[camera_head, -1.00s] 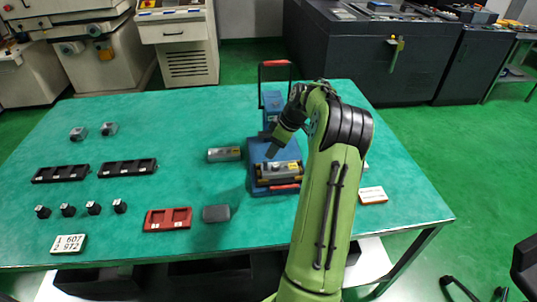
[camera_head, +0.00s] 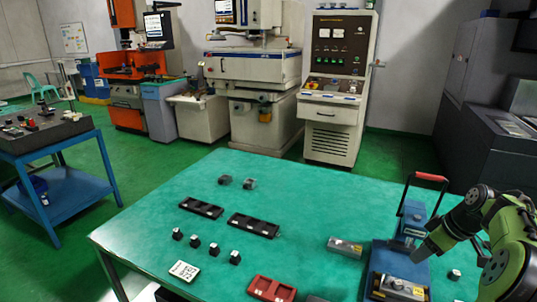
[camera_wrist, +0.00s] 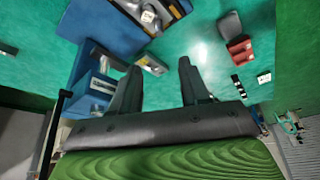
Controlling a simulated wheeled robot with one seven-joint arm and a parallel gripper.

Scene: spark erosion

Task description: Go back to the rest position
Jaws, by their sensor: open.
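My gripper (camera_head: 422,254) is in the lower right of the head view, over the blue fixture (camera_head: 412,235) with a red-topped handle. In the wrist view, the two dark fingers of my gripper (camera_wrist: 160,78) stand apart with nothing between them. A grey block with a yellow label (camera_head: 398,289) lies on the fixture's blue base, below the fingertips. My green arm comes in from the right edge of the head view.
The green table (camera_head: 290,200) holds a second grey block (camera_head: 345,247), two black trays (camera_head: 253,225), a red tray (camera_head: 271,288), several small dark cubes (camera_head: 214,249) and a number card (camera_head: 184,271). A blue cart (camera_head: 60,180) and machines stand beyond. The table's middle is largely clear.

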